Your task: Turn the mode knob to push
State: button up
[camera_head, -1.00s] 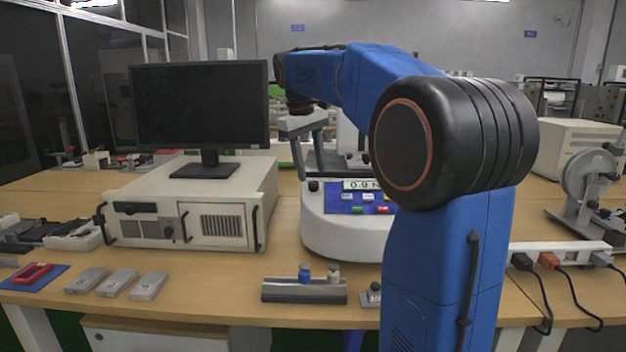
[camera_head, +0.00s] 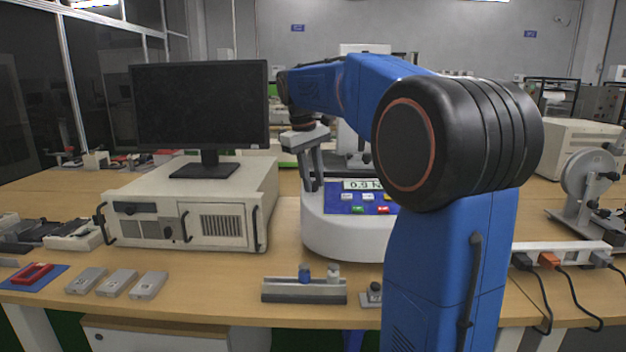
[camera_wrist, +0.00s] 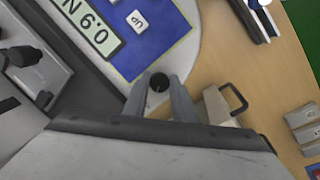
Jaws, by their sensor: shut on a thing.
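The mode knob (camera_wrist: 159,82) is a small dark round knob on the white base of the test instrument (camera_head: 330,232), left of its blue panel (camera_head: 362,203). In the wrist view it sits between the two grey fingertips of my gripper (camera_wrist: 160,88), which is shut on it. The panel has a display and several coloured buttons, one labelled "UP" in the wrist view. The knob's pointer and mode labels cannot be made out.
A beige computer case (camera_head: 190,215) with a monitor (camera_head: 200,105) stands left of the instrument. A grey block with small weights (camera_head: 304,290) lies in front. Grey metal parts sit left of the gripper in the wrist view. My arm covers the instrument's right side.

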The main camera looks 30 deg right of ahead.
jog(key=shift+m, duration=0.3)
jog(key=m+y, duration=0.1)
jog(key=m, duration=0.4)
jog(key=shift+d, duration=0.1)
jog(key=m+t+y, duration=0.1)
jog(key=m, duration=0.5)
dwell(0.5)
jog(key=o, duration=1)
jog(key=shift+o, duration=0.2)
notch_tip(320, 180, up, 17)
jog(key=s, duration=0.2)
jog(key=shift+d+r, duration=0.15)
